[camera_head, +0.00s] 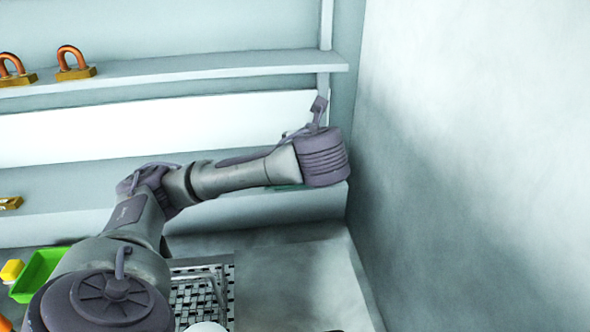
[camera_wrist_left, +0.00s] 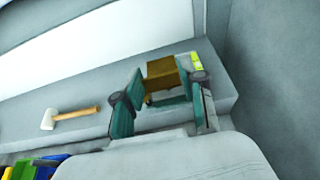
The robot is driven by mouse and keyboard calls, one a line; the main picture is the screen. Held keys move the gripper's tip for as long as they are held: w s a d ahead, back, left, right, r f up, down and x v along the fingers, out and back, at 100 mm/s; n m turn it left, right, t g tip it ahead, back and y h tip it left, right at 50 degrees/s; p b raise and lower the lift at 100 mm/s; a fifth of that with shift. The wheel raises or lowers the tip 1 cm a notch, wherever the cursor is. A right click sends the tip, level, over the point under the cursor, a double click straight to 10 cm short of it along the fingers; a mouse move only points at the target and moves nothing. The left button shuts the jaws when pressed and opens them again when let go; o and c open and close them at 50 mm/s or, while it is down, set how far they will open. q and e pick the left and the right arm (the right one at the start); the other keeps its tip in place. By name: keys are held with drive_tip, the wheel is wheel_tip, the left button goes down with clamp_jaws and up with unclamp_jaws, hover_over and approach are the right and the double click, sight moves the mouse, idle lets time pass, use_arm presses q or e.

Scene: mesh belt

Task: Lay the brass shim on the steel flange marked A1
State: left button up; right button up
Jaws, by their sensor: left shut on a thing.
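My left gripper (camera_wrist_left: 160,95) is at the lower shelf in the left wrist view, its teal fingers on either side of a brass-brown, block-like piece (camera_wrist_left: 162,72). It is shut on this piece, which may be the brass shim; its full shape is partly hidden. In the head view my own wrist hides most of the left gripper; only a teal sliver (camera_head: 287,187) shows below it, at the right end of the lower shelf. I cannot make out a steel flange marked A1 in either view. My right gripper is in neither view.
Two padlocks (camera_head: 76,63) sit on the upper shelf (camera_head: 220,66). A mallet (camera_wrist_left: 70,117) lies on the lower shelf, left of the gripper. A yellow-green tag (camera_wrist_left: 197,62) is beside the held piece. A wall (camera_head: 470,150) bounds the right. A green bin (camera_head: 40,270) and mesh (camera_head: 195,300) are below.

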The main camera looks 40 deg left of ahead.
use_arm(q)
drive_tip(key=shift+w+a+f+b, duration=0.4)
drive_tip(key=shift+a+f+b, duration=0.1)
drive_tip(key=shift+f+b, duration=0.25)
drive_tip(key=p+x, duration=0.1)
drive_tip(key=x, duration=0.1)
drive_tip(key=shift+w+a, duration=0.25)
drive_tip(key=shift+a, duration=0.1)
drive_tip(key=x, duration=0.5)
drive_tip(key=shift+d+f, duration=0.15)
drive_tip(key=shift+f, duration=0.4)
wheel_tip(320, 180, down, 3)
drive_tip(key=shift+f+p, duration=0.1)
drive_tip(key=shift+p, duration=0.45)
drive_tip(key=shift+f, duration=0.3)
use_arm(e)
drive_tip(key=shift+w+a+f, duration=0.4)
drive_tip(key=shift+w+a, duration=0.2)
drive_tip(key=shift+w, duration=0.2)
use_arm(q)
drive_tip(key=shift+f, duration=0.25)
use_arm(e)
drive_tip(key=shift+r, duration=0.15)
use_arm(q)
drive_tip(key=shift+f, duration=0.3)
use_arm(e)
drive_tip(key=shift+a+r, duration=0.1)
